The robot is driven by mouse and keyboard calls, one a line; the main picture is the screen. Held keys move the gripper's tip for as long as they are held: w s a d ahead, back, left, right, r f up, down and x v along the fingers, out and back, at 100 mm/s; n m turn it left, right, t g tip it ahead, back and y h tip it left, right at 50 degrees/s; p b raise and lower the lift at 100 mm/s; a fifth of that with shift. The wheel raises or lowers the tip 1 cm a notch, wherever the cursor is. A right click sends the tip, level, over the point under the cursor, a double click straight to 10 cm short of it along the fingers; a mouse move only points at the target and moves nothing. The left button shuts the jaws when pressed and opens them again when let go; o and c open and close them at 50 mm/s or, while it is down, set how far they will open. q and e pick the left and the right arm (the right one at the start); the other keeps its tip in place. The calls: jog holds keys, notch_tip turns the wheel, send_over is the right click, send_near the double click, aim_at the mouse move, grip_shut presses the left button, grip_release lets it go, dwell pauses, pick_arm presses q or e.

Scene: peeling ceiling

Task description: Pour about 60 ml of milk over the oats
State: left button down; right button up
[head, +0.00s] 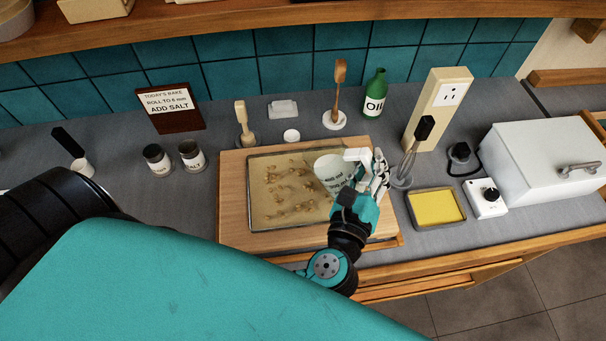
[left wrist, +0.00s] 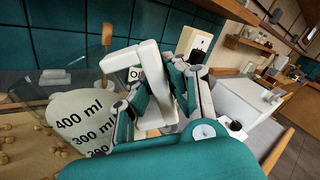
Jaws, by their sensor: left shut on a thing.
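My left gripper (head: 364,170) is shut on a pale measuring jug (head: 330,172) by its handle, above the right part of a shallow baking tray (head: 252,215). In the left wrist view the jug (left wrist: 82,118) shows 400 ml and 300 ml marks, and my left gripper (left wrist: 138,95) is at its right side. The jug looks tilted, but I cannot tell how far. Its milk level and any stream are not visible. Brown clumps, seemingly the oats (head: 284,178), lie scattered on the tray's lining. My right gripper is not in view.
The tray rests on a wooden board (head: 231,180). A whisk (head: 408,158) in a holder and a yellow-filled tray (head: 435,207) stand to the right. A green oil bottle (head: 375,95), a brush (head: 339,95) and two jars (head: 158,160) stand around the back and left.

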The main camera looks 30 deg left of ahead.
pick_arm(q)
jog(key=shift+r, duration=0.2)
jog(key=shift+n, duration=0.3)
jog(key=shift+a+r, duration=0.15)
jog(key=shift+a+r+n, duration=0.25)
jog(key=shift+r+n, duration=0.05)
jog(key=shift+n, duration=0.6)
jog(key=shift+a, duration=0.1)
jog(key=shift+a+r+n, duration=0.15)
jog(key=shift+a+n, duration=0.05)
jog(key=shift+n, duration=0.3)
dwell(0.7)
jog(key=shift+a, duration=0.15)
jog(key=shift+a+r+n+b, duration=0.1)
jog(key=shift+a+n+b, duration=0.05)
jog(key=shift+n+b, duration=0.3)
dwell(0.7)
